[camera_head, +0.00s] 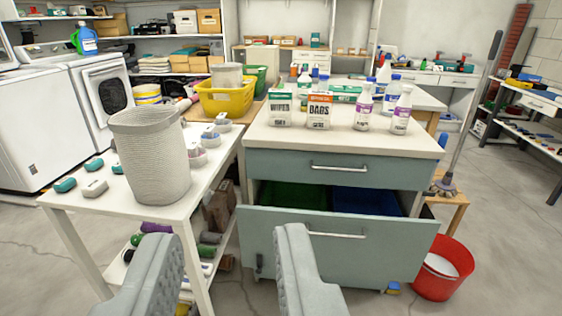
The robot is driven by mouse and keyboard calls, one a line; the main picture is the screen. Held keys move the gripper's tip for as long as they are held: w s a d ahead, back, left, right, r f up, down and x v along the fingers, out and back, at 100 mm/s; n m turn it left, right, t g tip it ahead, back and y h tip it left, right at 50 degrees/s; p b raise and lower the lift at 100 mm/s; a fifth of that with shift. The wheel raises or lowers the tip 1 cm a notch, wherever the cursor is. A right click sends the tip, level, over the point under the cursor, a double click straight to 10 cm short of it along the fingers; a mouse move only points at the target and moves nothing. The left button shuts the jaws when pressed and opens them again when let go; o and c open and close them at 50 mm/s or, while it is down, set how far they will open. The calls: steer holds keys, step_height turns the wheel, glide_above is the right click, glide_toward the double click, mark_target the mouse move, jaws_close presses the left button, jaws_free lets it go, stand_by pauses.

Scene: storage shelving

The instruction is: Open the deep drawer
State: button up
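The deep drawer (290,240) is the lower, tall drawer of a grey-green cabinet with a white top. It is pulled out partway, and a green bin (295,194) and a blue bin (365,201) show inside it. Its bar handle (337,234) is on the upper part of its front. The shallow drawer (345,168) above it is shut. My gripper (220,245) is open and empty in the lower foreground, with its two fingers apart. It is left of the handle in the picture and does not appear to touch it.
A white table (170,207) with a tall woven basket (150,160) stands close on the left. A red bucket (440,270) stands on the floor right of the drawer. Boxes and bottles (365,106) stand on the cabinet top. Floor (505,230) is clear at right.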

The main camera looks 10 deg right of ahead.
mark_target(336, 236)
steer(key=w+d+f+n+h, duration=0.1)
steer(key=w+d+f+n, duration=0.2)
steer(key=w+f, duration=0.4)
steer(key=w+d+f+n+g+h, duration=0.1)
steer(key=w+d+f+n, duration=0.15)
steer(key=w+f, duration=0.55)
steer(key=w+d+f+n+h, duration=0.15)
steer(key=w+d+f, duration=0.25)
steer(key=w, duration=0.6)
steer(key=w+d+f+n, duration=0.2)
steer(key=d+f+n, duration=0.15)
steer(key=f, duration=0.55)
steer(key=w+d+f+n+g, duration=0.15)
steer(key=d+f, duration=0.25)
steer(key=f, duration=0.6)
steer(key=w+d+f+n+t, duration=0.1)
steer(key=w+d+f+n, duration=0.25)
steer(key=f, duration=0.55)
steer(key=shift+g, duration=0.25)
steer(key=x, duration=1.7)
steer(key=shift+s+d+f, duration=0.1)
steer(key=shift+d+f, duration=0.05)
steer(key=shift+d, duration=0.2)
steer(key=shift+c, duration=0.4)
jaws_close()
